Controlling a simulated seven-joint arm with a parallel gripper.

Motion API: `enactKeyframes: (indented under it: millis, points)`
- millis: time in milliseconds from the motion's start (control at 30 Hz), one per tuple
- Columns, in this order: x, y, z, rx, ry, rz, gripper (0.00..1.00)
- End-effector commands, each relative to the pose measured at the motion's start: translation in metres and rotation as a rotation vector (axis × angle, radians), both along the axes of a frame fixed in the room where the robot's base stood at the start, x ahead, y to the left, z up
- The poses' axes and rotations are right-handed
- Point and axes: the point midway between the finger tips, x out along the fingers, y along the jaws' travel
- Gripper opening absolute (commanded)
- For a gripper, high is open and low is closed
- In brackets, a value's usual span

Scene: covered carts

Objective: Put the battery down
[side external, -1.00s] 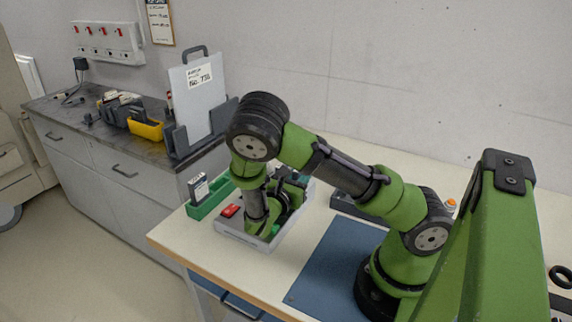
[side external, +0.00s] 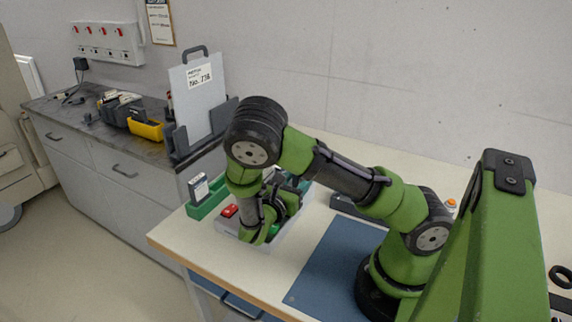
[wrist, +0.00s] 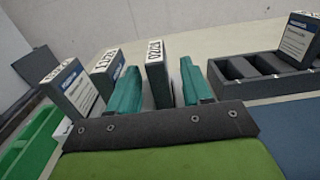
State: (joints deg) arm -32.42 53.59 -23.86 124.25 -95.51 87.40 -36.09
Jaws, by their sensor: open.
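My gripper (wrist: 160,88) is open, with its two teal fingers spread in the wrist view. A dark battery with a white numbered label (wrist: 157,72) stands upright in the gap between the fingers. A second numbered battery (wrist: 107,68) stands just left of the left finger. In the side view, my gripper is low over the light grey tray (side external: 284,236) on the table. My wrist and fingers hide most of the tray's inside there, and the battery between the fingers cannot be made out.
A green holder (side external: 208,207) with an upright battery (side external: 199,188) stands left of the tray. A red item (side external: 230,211) lies in the grey tray. A dark slotted rack (wrist: 262,66) holds a battery (wrist: 297,40) at right. A blue mat (side external: 335,262) lies bare in front.

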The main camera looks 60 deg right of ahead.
Motion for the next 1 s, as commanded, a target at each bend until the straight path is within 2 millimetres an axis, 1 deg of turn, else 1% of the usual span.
enactKeyframes:
  millis: [33, 100, 300, 400, 467, 567, 667, 767, 800, 867, 933, 1000]
  points:
    - [0.001, 0.012, 0.0, 0.002, 0.0, 0.008, 0.49]
    - [0.001, 0.008, 0.019, 0.002, -0.006, 0.001, 0.49]
    - [0.0, 0.008, 0.053, 0.002, -0.003, 0.001, 0.49]
    - [0.0, 0.008, 0.064, 0.002, -0.002, 0.001, 0.49]
    - [-0.001, 0.007, 0.067, 0.007, -0.006, -0.003, 0.49]
    - [-0.009, 0.006, 0.068, 0.068, -0.051, -0.047, 0.49]
    - [-0.028, 0.007, 0.062, 0.214, -0.168, -0.15, 0.49]
    - [-0.05, 0.017, 0.055, 0.414, -0.344, -0.3, 0.49]
    - [-0.058, 0.024, 0.053, 0.5, -0.426, -0.368, 0.49]
    - [-0.068, 0.037, 0.052, 0.631, -0.556, -0.47, 0.49]
    - [-0.075, 0.056, 0.054, 0.78, -0.716, -0.592, 0.49]
    - [-0.078, 0.077, 0.062, 0.924, -0.878, -0.712, 0.49]
